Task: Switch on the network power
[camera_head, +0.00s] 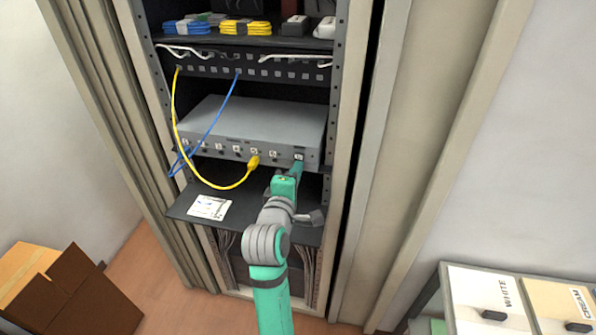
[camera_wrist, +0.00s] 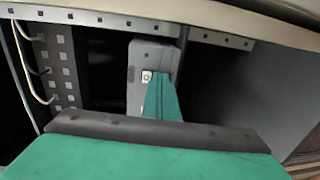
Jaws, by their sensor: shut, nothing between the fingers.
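The grey network box (camera_head: 250,120) sits on a shelf in the rack, with a row of numbered ports along its front. At the right end of that front is a small switch (camera_head: 299,156). In the wrist view my gripper (camera_wrist: 160,84) partly covers the area beside the switch. I cannot tell whether it touches the switch.
A black pull-out shelf (camera_head: 240,220) with a white card (camera_head: 209,207) lies below. Rack posts stand close on both sides.

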